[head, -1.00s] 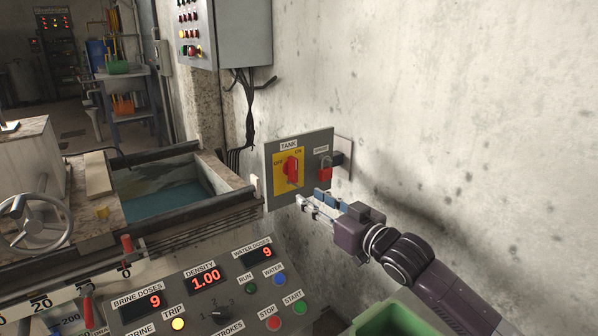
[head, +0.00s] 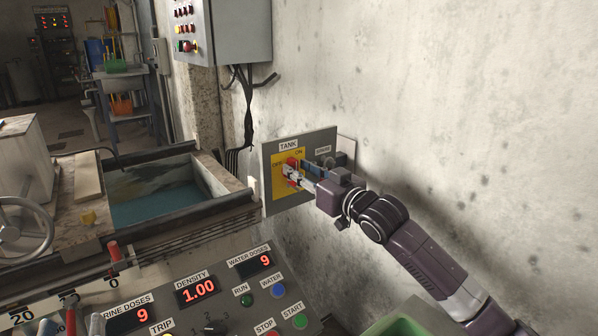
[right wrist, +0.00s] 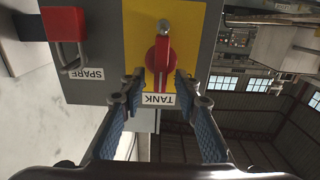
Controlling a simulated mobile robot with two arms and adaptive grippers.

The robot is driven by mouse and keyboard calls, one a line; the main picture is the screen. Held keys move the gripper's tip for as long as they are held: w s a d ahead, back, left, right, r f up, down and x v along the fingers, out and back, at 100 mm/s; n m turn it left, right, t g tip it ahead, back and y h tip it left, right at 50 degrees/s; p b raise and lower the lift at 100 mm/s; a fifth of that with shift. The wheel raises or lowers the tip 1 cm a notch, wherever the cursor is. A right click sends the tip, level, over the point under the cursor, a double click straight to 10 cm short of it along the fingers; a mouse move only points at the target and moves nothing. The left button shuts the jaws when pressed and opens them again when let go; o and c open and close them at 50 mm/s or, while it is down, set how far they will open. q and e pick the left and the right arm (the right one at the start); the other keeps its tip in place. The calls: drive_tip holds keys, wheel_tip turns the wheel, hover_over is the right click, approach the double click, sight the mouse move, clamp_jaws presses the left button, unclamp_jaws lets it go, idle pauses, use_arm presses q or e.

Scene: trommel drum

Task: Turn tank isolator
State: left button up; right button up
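The tank isolator is a red rotary handle (head: 292,160) on a yellow plate (head: 279,186) under the TANK label, on a grey wall panel. My right gripper (head: 291,176) is at the handle and hides much of it. In the right wrist view, the handle (right wrist: 162,78) stands in line with the picture's vertical, above the upside-down TANK label. The open fingers of the right gripper (right wrist: 160,84) are on either side of it, with visible gaps. My left gripper (head: 72,322) shows only as two separated fingertips at the bottom left edge, near a red-topped lever.
A red padlock (right wrist: 63,24) hangs at the SPARE position beside the isolator. A control console (head: 225,300) with displays and buttons lies below. A water tank (head: 165,190) is left of the panel. A green bin (head: 400,326) is at the bottom. The wall right of the panel is bare.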

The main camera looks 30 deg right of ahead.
drive_tip(key=shift+w, duration=0.2)
drive_tip(key=shift+c, duration=0.7)
clamp_jaws()
